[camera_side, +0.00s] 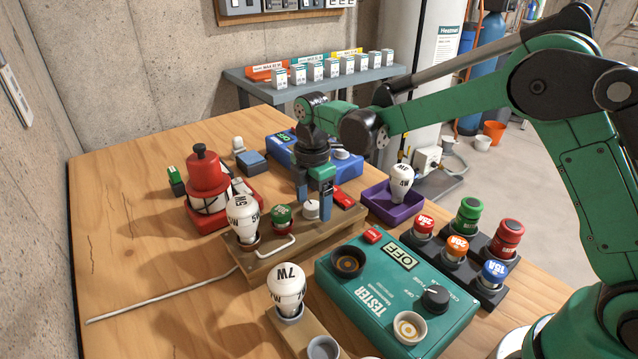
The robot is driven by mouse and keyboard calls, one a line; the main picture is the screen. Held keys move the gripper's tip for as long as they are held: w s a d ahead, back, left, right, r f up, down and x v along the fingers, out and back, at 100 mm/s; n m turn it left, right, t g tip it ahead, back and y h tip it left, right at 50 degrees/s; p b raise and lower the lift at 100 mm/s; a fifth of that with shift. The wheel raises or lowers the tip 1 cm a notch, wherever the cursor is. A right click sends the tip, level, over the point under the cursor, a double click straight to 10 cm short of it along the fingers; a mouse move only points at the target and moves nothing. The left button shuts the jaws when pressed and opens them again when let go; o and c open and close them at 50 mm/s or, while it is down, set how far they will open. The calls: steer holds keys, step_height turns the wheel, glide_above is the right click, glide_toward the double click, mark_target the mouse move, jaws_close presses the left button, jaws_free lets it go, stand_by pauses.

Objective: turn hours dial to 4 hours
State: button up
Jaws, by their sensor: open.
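My gripper (313,198) points down over the wooden board, its two blue-grey fingers apart and nothing seen gripped. A small white knob (311,209) on the board shows between and just below the fingertips; I cannot tell whether they touch it. Behind the fingers is a blue box (292,156) with a small green display and a pale round knob (341,154). No hour marks are readable, so I cannot tell which knob is the hours dial or its setting. The gripper hides part of the blue box.
The wooden board (262,264) also holds a white bulb (243,222), a green-topped fuse (282,215) and a red switch (343,198). A purple tray (381,207) with a bulb is to the right. A green tester (358,297) stands in front. The table's left is mostly clear.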

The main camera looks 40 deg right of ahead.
steer(key=shift+f, duration=0.15)
jaws_close()
